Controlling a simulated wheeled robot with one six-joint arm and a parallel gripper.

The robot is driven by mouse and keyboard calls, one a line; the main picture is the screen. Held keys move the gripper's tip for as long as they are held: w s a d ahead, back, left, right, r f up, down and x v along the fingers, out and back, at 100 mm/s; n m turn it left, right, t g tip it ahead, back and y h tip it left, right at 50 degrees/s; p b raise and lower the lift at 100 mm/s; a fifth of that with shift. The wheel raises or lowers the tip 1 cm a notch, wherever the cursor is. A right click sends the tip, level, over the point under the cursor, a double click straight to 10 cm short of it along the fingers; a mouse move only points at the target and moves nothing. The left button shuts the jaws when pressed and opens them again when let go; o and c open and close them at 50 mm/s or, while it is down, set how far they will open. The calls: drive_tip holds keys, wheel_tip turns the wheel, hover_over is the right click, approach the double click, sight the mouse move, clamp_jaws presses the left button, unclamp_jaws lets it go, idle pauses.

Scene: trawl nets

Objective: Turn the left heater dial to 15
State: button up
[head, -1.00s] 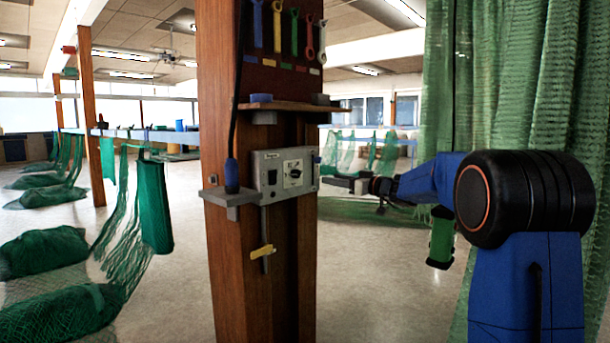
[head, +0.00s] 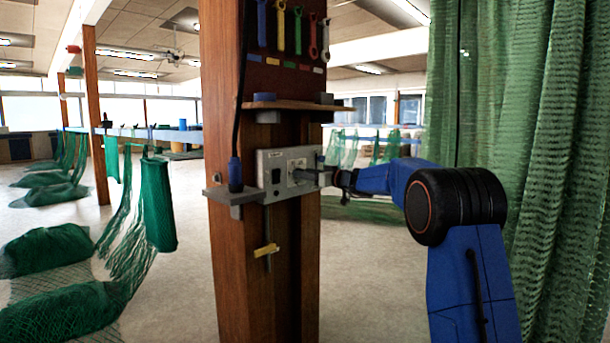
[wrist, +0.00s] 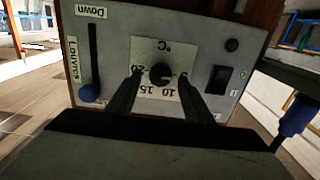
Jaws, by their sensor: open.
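The heater control box (head: 268,198) is a grey panel on the wooden post. Only one dial shows. My gripper (wrist: 160,76) is open, with one finger on each side of the knob. Whether the fingers touch it is unclear. In the head view my gripper (head: 308,174) reaches the panel from the right and partly hides the dial.
Beside the dial are a black rocker switch (wrist: 218,80) and a slider with a blue knob (wrist: 90,93) labelled Louvre. A blue-handled tool (head: 235,174) stands on a small bracket left of the box. A shelf (head: 290,105) juts out above. Green netting (head: 520,120) hangs at right.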

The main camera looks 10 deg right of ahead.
drive_tip(key=shift+w+a, duration=0.25)
drive_tip(key=shift+w, duration=0.1)
drive_tip(key=c, duration=1)
drive_tip(key=shift+m, duration=0.3)
drive_tip(key=m, duration=2.3)
drive_tip(key=shift+w+d+f, duration=0.1)
drive_tip(key=shift+d+f, duration=0.05)
drive_tip(key=shift+f, duration=0.15)
